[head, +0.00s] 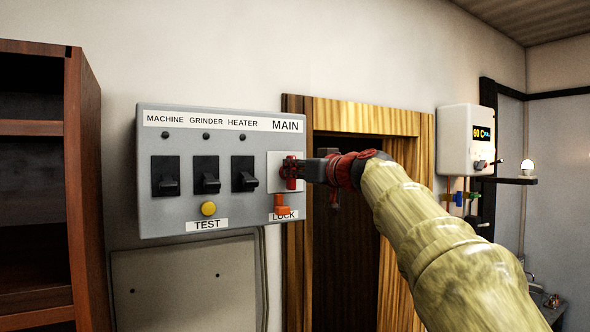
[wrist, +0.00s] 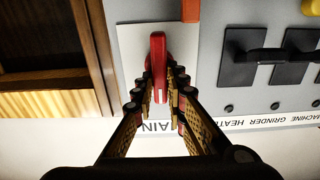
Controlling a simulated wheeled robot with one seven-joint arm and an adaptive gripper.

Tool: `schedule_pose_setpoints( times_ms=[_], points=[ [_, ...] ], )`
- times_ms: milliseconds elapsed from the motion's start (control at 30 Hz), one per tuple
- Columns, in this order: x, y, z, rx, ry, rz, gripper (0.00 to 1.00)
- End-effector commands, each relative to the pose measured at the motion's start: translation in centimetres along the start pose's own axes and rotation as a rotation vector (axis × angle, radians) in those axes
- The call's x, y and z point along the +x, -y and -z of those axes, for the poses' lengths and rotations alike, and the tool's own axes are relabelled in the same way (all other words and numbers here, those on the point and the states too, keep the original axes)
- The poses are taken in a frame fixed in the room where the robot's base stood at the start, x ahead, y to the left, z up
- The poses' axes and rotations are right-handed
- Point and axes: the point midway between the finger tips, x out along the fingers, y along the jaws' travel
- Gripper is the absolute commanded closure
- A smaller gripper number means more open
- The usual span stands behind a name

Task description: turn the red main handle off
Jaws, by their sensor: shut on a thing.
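The red main handle (head: 290,172) sits on a white plate at the right of the grey switch panel (head: 222,127), under the word MAIN. In the wrist view the red handle (wrist: 158,62) lies between the fingertips of my gripper (wrist: 158,85), one finger on each side. My gripper (head: 300,171) reaches it from the right in the head view and is shut on it. The fingers partly hide the handle in both views. An orange lock piece (head: 281,204) sits just below the handle, above the LOCK label.
Black machine, grinder and heater switches (head: 207,175) are left of the handle, with a yellow test button (head: 208,209) below. A wooden door frame (head: 296,260) stands right behind my arm. A brown shelf (head: 85,190) is at the left.

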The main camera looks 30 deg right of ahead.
Motion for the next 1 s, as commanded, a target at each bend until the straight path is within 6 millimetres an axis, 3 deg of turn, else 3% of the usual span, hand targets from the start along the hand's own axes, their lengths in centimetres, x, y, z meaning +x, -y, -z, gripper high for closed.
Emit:
schedule_pose_setpoints(
  times_ms=[367, 1000],
  points=[
    [-0.01, -0.23, -0.16, 0.142, 0.0, 0.0, 1.0],
    [0.0, -0.94, -0.41, 0.732, 0.0, -0.001, 1.0]
  ],
)
